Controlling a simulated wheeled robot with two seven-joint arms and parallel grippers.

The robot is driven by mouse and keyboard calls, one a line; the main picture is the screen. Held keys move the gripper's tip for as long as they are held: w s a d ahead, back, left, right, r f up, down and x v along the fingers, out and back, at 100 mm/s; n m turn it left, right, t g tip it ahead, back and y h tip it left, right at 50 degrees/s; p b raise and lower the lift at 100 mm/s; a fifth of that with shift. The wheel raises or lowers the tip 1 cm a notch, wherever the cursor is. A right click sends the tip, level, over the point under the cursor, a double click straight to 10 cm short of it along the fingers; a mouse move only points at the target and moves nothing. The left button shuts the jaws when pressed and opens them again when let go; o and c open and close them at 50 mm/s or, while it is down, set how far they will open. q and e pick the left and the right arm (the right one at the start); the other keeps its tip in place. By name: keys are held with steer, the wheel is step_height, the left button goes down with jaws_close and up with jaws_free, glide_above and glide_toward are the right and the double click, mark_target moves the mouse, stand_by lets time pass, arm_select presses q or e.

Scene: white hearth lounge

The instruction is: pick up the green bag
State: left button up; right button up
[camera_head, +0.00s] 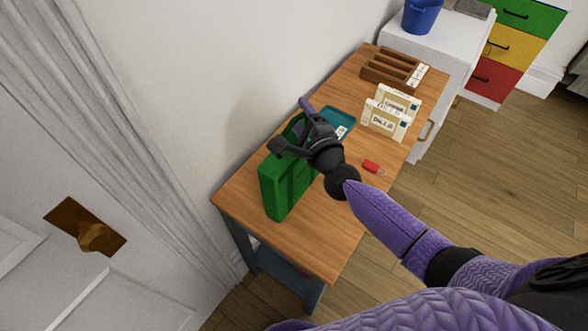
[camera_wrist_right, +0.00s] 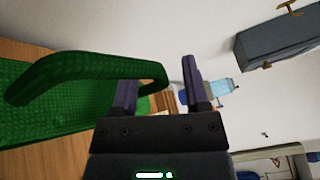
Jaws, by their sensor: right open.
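The green bag (camera_head: 283,185) stands upright on the wooden tabletop near its left end, close to the wall. Its handle loops up at the top. My right gripper (camera_head: 303,128) is over the top of the bag and hides part of the handle. In the right wrist view the gripper (camera_wrist_right: 160,78) is open, its two purple fingers apart. The bag's handle (camera_wrist_right: 75,66) arches in from the left, and its end bends down by the left finger, seemingly between the fingers. The bag's body (camera_wrist_right: 60,115) fills the left side. My left gripper is out of view.
On the table (camera_head: 320,236) are a teal tray (camera_head: 340,117), a red tag-like item (camera_head: 373,167), white-and-tan cards (camera_head: 385,122) and a brown wooden rack (camera_head: 386,68). A blue bucket (camera_head: 421,16) stands on a white cabinet (camera_head: 436,42). The front left tabletop is clear.

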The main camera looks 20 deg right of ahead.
jaws_close()
stand_by(0.8)
stand_by(0.5)
